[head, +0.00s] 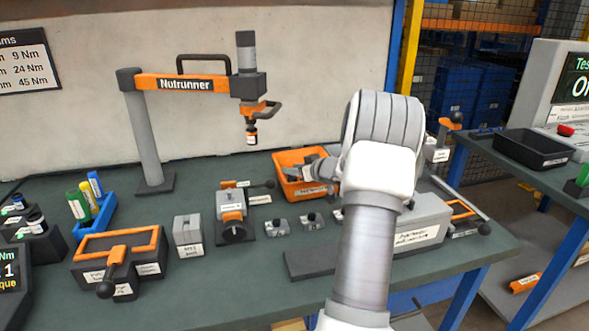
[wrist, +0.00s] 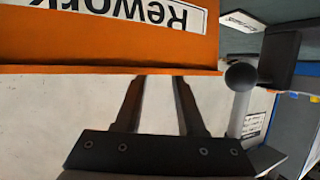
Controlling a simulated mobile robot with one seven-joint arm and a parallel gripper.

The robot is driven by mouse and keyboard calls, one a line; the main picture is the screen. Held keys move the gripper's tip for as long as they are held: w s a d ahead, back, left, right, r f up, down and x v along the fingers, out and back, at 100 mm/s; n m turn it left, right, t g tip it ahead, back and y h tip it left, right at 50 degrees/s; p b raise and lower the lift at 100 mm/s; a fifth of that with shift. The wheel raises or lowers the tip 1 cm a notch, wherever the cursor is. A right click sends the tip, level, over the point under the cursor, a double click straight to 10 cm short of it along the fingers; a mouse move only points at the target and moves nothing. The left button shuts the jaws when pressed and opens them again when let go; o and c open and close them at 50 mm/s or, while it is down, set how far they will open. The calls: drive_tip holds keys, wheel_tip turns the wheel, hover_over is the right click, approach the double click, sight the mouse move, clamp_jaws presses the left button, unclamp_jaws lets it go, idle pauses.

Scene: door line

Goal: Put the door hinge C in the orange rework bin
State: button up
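The orange rework bin (head: 289,158) stands at the back middle of the bench. In the wrist view its orange wall (wrist: 80,45) fills the top, with the "Rework" label upside down. My gripper (head: 298,172) is at the bin, reaching in over its rim from the right. In the wrist view its two dark fingers stand apart, and their tips are hidden behind the bin's wall. Whether anything is between the tips cannot be seen. Small grey labelled hinge-like parts stand in front of the bin, one on the left (head: 278,227) and one beside it (head: 312,221). Their letters are too small to read.
A nutrunner stand (head: 150,130) rises at the back left. A grey fixture (head: 231,212) with a dark lever stands left of the small parts. A grey block (head: 418,225) lies right of my arm. A ball-ended lever (wrist: 239,95) is close to my gripper's right in the wrist view.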

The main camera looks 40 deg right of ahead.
drive_tip(key=shift+s+a+f, duration=0.1)
drive_tip(key=shift+a+f, duration=0.05)
drive_tip(key=shift+f, duration=0.45)
drive_tip(key=shift+r, duration=0.35)
drive_tip(key=r+p+v, duration=0.1)
drive_tip(key=p+v, duration=0.1)
drive_tip(key=v, duration=0.5)
drive_tip(key=shift+s+r, duration=0.1)
drive_tip(key=shift+r, duration=0.05)
